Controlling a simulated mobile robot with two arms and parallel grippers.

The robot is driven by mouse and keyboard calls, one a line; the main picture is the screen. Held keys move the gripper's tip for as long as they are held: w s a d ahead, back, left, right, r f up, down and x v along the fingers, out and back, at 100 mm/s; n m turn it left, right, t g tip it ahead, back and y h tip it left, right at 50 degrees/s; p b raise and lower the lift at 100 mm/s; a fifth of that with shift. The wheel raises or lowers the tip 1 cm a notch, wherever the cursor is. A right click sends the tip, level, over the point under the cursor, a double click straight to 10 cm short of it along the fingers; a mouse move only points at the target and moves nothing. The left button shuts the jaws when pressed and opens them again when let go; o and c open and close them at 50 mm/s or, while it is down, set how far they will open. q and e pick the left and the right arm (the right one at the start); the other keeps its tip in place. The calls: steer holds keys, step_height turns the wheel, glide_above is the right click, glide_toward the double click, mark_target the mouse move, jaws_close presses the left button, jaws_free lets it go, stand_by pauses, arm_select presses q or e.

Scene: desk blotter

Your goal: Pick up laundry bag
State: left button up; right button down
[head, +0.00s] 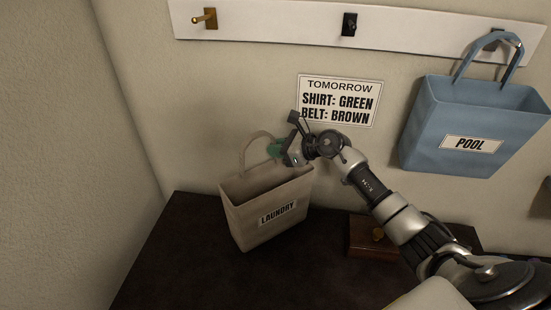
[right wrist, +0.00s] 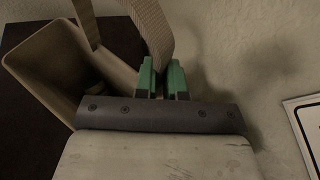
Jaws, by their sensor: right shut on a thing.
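The laundry bag (head: 292,191) is a beige, open-topped bag with a "LAUNDRY" label, in the middle left of the head view. It leans a little, over the dark surface; I cannot tell whether its bottom touches it. My right gripper (head: 275,148) is at its top right, shut on the bag's looped strap handle. In the right wrist view, the ribbed strap (right wrist: 150,30) runs up from between the green fingertips (right wrist: 163,77), and the bag's open mouth (right wrist: 45,62) is to the left. My left gripper is not in view.
A white wall rail (head: 270,22) carries a brass hook (head: 205,18), a bare black hook (head: 349,24) and a blue "POOL" bag (head: 430,140). A notice (head: 340,100) is on the wall. A small wooden block (head: 365,243) sits right of the laundry bag. The dark surface (head: 180,260) is clear at left.

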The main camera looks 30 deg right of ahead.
step_height(320, 180, up, 7)
steer(key=b, duration=0.2)
steer(key=s+a+b, duration=0.5)
steer(key=s+a, duration=0.7)
steer(key=s, duration=0.3)
steer(key=shift+s+f, duration=0.25)
steer(key=shift+s, duration=0.15)
